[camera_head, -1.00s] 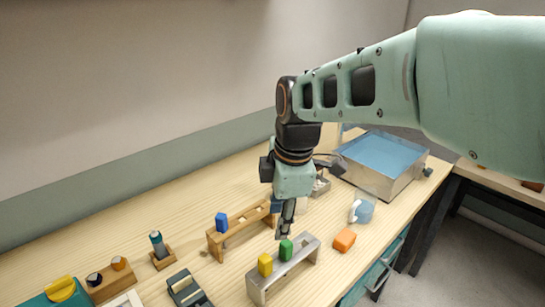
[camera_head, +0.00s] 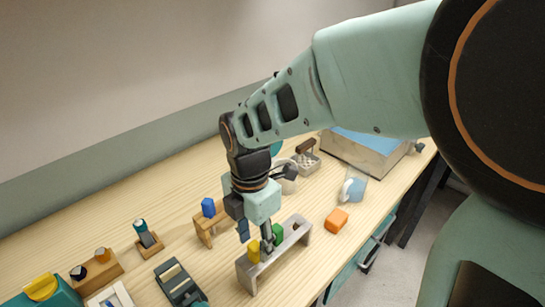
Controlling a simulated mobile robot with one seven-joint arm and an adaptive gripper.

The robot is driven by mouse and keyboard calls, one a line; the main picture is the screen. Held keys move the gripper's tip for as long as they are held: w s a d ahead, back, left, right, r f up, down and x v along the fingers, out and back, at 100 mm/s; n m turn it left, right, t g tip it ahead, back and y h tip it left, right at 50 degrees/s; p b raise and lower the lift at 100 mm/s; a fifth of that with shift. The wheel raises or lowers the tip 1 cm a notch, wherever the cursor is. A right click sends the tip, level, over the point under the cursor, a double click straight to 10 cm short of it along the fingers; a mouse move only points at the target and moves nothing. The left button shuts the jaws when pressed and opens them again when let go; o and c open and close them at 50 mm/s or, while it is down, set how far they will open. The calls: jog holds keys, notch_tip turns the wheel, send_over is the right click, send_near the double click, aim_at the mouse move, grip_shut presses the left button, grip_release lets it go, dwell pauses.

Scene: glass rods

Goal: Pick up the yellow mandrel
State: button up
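The yellow mandrel (camera_head: 253,252) stands upright in the grey metal rack (camera_head: 247,282), at the rack's left part. The green mandrel (camera_head: 278,232) stands in the same rack to its right, partly hidden. My gripper (camera_head: 255,239) points down at the yellow mandrel's upper end. One dark finger shows behind and left of the mandrel, the other on its right, between yellow and green. Whether the fingers touch the yellow mandrel cannot be seen.
A wooden rack (camera_head: 204,236) with a blue mandrel (camera_head: 208,208) stands behind left. An orange block (camera_head: 337,220) and a clear mug (camera_head: 353,190) are to the right. A dark green holder (camera_head: 178,284) lies front left. A large metal tray (camera_head: 365,152) stands at the back right.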

jog(key=shift+f, duration=1.45)
jog(key=shift+c, duration=0.7)
grip_shut()
notch_tip(320, 180, up, 10)
jog(key=shift+r, duration=0.1)
